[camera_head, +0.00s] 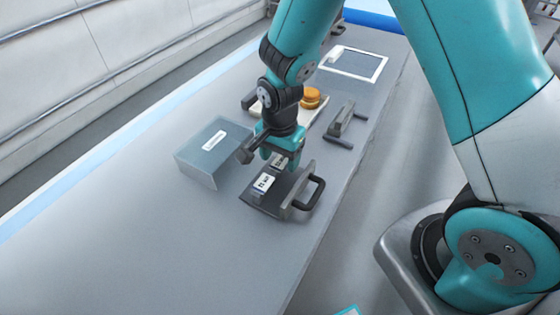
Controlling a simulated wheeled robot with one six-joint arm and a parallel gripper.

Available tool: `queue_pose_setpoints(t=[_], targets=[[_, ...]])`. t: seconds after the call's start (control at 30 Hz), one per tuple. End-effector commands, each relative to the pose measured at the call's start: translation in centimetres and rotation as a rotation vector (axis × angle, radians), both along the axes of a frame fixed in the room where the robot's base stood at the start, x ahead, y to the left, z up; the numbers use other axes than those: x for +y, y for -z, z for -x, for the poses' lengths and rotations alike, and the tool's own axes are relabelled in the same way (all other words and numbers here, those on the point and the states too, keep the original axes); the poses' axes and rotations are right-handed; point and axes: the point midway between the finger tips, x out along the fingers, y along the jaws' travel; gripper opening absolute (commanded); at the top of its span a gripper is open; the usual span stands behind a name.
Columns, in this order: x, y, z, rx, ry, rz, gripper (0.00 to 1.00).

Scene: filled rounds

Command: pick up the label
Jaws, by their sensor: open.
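A small white label (264,182) with dark print lies on a dark flat holder with a black handle (299,203) on the grey table. My gripper (281,164) points down just above and behind the label, over the far part of the holder. Its jaws are open. A small pale piece shows between or just below the fingers, and I cannot tell whether it is part of the holder or another label. The fingertips are partly hidden.
A grey-blue box (207,157) with a white sticker stands left of my gripper. Behind are a tray with an orange round item (311,97), a dark handled fixture (341,124) and a white-framed panel (380,70). The near table (190,250) is clear.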

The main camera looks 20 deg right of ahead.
Motion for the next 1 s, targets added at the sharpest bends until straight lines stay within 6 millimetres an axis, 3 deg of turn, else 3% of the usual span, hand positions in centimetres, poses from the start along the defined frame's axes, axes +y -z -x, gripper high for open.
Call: queue_pose_setpoints(t=[0.63, 0.8, 1.0], targets=[[0.00, 0.46, 0.00, 0.000, 0.000, 0.000, 0.64], [0.00, 0.46, 0.00, 0.000, 0.000, 0.000, 0.25], [0.00, 0.46, 0.00, 0.000, 0.000, 0.000, 0.24]])
